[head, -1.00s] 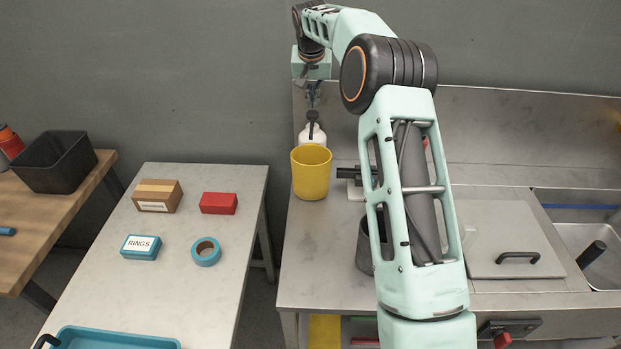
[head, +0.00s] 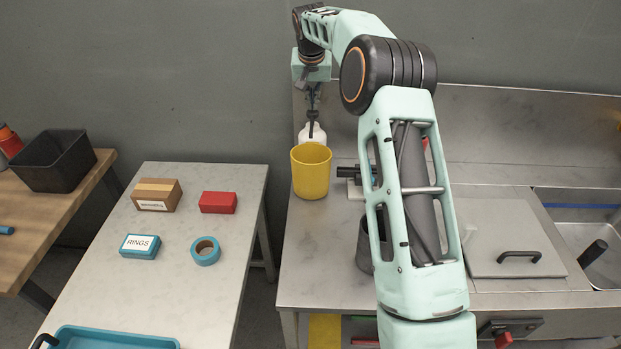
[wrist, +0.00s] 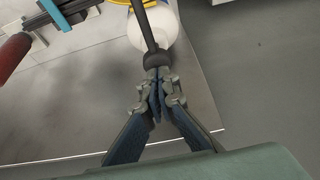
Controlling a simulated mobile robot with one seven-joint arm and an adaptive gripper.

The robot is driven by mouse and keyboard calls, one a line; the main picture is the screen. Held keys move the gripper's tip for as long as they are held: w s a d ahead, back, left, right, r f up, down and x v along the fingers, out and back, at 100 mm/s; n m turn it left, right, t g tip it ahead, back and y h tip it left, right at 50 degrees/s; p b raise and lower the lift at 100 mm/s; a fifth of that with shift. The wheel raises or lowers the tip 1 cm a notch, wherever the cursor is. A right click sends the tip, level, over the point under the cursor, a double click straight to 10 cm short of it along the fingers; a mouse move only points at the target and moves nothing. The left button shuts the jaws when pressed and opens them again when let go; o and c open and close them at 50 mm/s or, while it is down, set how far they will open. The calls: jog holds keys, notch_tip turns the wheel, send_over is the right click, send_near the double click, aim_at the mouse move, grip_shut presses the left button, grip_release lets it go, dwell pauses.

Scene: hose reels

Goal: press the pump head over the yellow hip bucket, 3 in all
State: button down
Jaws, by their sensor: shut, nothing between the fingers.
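The yellow bucket (head: 311,174) stands upright at the left end of the steel counter. Just behind it is a white pump bottle (head: 308,132) with a dark pump head (head: 312,115). My gripper (head: 313,101) points down from above, its fingers closed over the pump head. In the wrist view, the closed fingertips (wrist: 158,82) meet the round dark pump head (wrist: 154,59). Its dark spout runs towards the yellow bucket (wrist: 122,3), of which only an edge shows. The white bottle (wrist: 158,27) is partly hidden under the spout.
A dark grey cup (head: 364,246) is partly hidden behind my arm on the counter. A clamp-like fixture (head: 354,172) stands right of the bucket. A lidded panel (head: 510,240) and a sink (head: 606,255) lie further right. A separate table (head: 215,270) is at left.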

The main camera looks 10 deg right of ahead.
jog(key=shift+f+b, duration=0.7)
jog(key=shift+f, duration=0.7)
jog(key=shift+r+p, duration=1.7)
jog(key=shift+r, duration=0.2)
jog(key=shift+f, duration=0.15)
jog(key=shift+f+b, duration=1.1)
jog(key=shift+f, duration=0.6)
